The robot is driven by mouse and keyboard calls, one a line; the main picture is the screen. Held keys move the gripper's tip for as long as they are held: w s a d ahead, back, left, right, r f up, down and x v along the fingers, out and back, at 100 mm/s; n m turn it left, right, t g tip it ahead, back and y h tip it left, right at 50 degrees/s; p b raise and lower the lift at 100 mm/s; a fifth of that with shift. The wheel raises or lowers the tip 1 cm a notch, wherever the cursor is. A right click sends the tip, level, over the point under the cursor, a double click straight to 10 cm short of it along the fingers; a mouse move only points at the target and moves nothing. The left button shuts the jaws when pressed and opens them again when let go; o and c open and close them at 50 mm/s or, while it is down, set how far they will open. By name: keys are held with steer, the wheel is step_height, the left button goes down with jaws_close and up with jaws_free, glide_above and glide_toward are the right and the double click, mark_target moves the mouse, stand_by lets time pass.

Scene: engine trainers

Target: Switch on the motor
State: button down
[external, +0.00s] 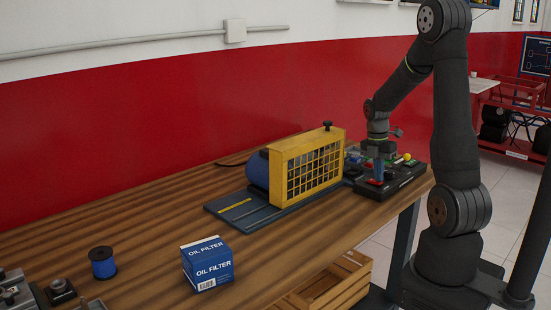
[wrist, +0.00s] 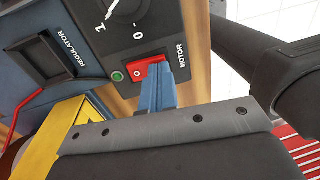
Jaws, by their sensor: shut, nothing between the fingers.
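The black control box (external: 405,183) sits at the right end of the bench, and its panel fills the top of the wrist view (wrist: 185,25). A red rocker switch (wrist: 150,67) labelled MOTOR is on this panel, with a small green lamp (wrist: 117,76) beside it. My gripper (wrist: 155,68) is shut and empty, its blue fingers overlapping the switch's edge. I cannot tell whether they press it. In the external view my gripper (external: 376,179) points down over the box. The blue motor (external: 257,171) is partly hidden behind a yellow guard (external: 310,164).
A rotary dial (wrist: 125,8) and a REGULATOR module (wrist: 50,60) lie close to the switch. A yellow knob (external: 407,157) stands on the box. An oil filter box (external: 207,263) and a blue spool (external: 102,262) are farther left. The bench's left middle is clear.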

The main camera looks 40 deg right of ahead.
steer(key=shift+s+f+t, duration=0.15)
steer(key=shift+t, duration=0.15)
steer(key=shift+w, duration=0.85)
steer(key=shift+r, duration=0.2)
step_height(320, 180, up, 14)
steer(key=w, duration=0.2)
